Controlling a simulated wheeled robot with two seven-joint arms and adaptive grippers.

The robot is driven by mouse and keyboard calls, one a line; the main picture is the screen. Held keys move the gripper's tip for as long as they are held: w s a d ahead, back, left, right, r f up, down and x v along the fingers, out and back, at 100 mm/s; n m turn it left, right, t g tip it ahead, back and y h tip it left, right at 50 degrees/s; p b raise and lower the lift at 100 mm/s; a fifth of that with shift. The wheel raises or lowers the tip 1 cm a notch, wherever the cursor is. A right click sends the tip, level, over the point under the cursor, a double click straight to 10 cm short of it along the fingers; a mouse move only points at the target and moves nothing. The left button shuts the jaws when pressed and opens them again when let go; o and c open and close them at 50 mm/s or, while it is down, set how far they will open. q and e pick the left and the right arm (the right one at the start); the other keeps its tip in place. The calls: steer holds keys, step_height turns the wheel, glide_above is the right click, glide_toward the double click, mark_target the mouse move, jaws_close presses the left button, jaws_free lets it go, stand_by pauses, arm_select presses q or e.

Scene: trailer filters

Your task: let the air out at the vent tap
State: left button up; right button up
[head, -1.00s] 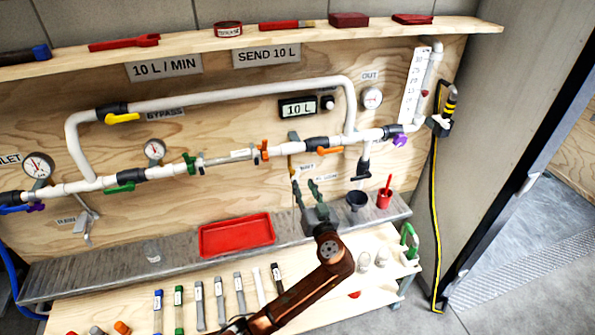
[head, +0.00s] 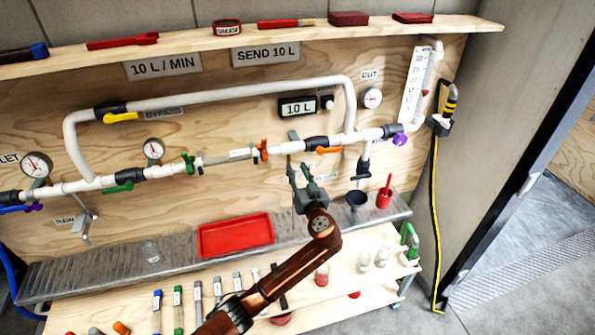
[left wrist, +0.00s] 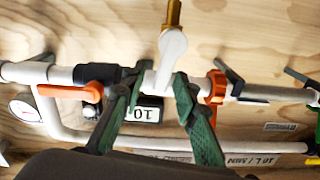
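The vent tap shows in the left wrist view as a pale grey lever (left wrist: 171,50) on a brass outlet (left wrist: 173,13). That view is upside down to the panel. My left gripper (left wrist: 157,82) has its green fingers apart, one on each side of the lever's end. I cannot tell whether either finger touches it. In the head view my left gripper (head: 298,172) is at the panel below the pipe, in front of the vent area, and hides most of the tap. My right gripper is not in view.
An orange-handled valve (head: 328,150) and an orange clamp (head: 263,150) sit on the pipe close to the gripper.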

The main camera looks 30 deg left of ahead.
arm_select(q)
jaws_close()
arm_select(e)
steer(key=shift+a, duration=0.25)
